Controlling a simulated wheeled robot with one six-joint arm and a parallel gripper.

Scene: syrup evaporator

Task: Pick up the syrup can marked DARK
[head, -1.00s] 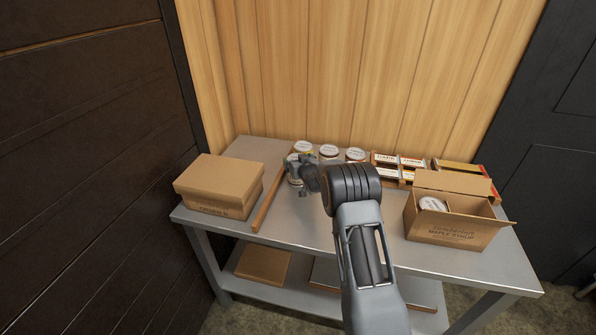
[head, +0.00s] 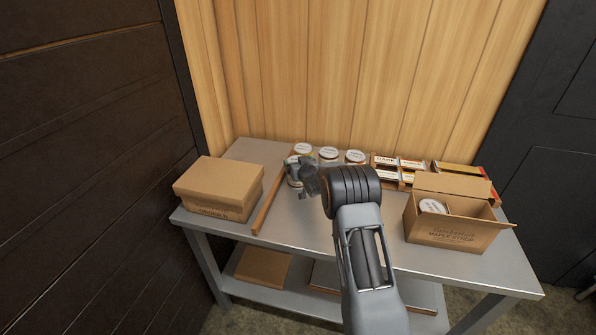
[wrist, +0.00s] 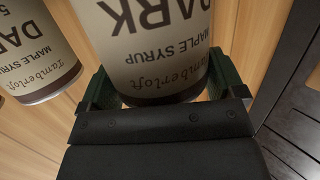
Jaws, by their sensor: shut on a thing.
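A cream can labelled DARK MAPLE SYRUP (wrist: 155,50) stands between my gripper's two fingers in the wrist view, its label upside down. My gripper (wrist: 158,88) is shut on this can near its dark-banded end. A second DARK can (wrist: 35,50) is beside it on the left, apart from the fingers. In the head view my gripper (head: 300,175) is at the left part of the table, in front of the back row of cans, and mostly hides the held can. I cannot tell whether the held can touches the table.
More cans (head: 328,154) stand along the wall. A wooden strip (head: 271,196) lies left of my gripper, with a closed carton (head: 218,190) beyond it. An open carton (head: 450,228) holding a can is at the right. Labelled racks (head: 399,164) stand behind. The table's front middle is clear.

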